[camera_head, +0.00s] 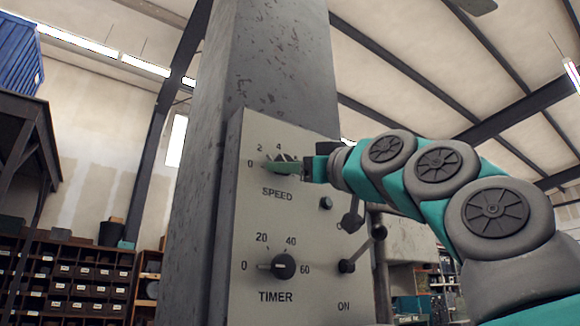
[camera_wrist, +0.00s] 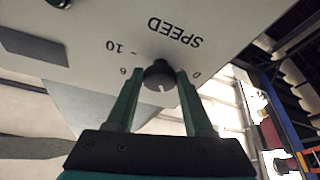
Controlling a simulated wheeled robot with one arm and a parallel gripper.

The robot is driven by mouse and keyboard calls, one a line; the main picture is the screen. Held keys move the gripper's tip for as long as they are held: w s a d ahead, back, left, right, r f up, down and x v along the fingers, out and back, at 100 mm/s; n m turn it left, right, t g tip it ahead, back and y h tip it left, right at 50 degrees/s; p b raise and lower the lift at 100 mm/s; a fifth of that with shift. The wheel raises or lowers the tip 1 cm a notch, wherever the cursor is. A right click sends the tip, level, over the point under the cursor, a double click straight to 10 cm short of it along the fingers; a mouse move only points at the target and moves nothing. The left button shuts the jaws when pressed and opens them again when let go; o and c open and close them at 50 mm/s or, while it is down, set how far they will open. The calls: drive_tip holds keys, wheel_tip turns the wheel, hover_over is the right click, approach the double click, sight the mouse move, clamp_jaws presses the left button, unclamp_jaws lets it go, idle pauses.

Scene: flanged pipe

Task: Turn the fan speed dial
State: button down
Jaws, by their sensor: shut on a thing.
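The fan speed dial (camera_wrist: 157,73) is a small dark round knob on a pale panel (camera_head: 310,235), above the word SPEED. A light pointer line shows on its face in the wrist view, pointing to the bottom of that picture. My gripper (camera_wrist: 160,78) has one green finger on each side of the knob and is shut on it. In the head view my gripper (camera_head: 275,167) reaches in from the right and covers most of the dial and part of its scale; the numbers 0, 2 and 4 show there.
Below is the TIMER dial (camera_head: 284,266), its pointer toward 0. A small dark button (camera_head: 326,203) sits right of SPEED. A lever with a ball end (camera_head: 362,247) sticks out above ON, near my arm. The panel is on a grey column (camera_head: 275,65). Shelves (camera_head: 75,280) stand behind.

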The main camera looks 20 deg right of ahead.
drive_tip(key=shift+w+n+g+y, duration=0.1)
drive_tip(key=shift+n+g+y, duration=0.35)
drive_tip(key=shift+n, duration=0.35)
drive_tip(key=shift+n+p, duration=0.3)
drive_tip(key=shift+n, duration=0.1)
drive_tip(key=shift+d+r+n+g+y+p, duration=0.15)
drive_tip(key=shift+n+g+y+p, duration=0.25)
drive_tip(key=shift+n, duration=0.5)
drive_tip(key=shift+n+g+y+p, duration=0.25)
drive_tip(key=shift+n+p, duration=0.3)
drive_tip(key=shift+n, duration=0.35)
idle(0.8)
drive_tip(key=shift+n+p, duration=0.5)
drive_tip(key=shift+n, duration=0.1)
drive_tip(key=shift+r+n+g+y+p, duration=0.1)
drive_tip(key=shift+n+g+y+p, duration=0.1)
drive_tip(key=shift+n+g+p, duration=0.85)
drive_tip(key=shift+n+g+y+p, duration=0.2)
drive_tip(key=shift+n+g+p, duration=0.15)
drive_tip(key=shift+n+p, duration=1.3)
drive_tip(key=shift+n, duration=0.5)
idle(0.4)
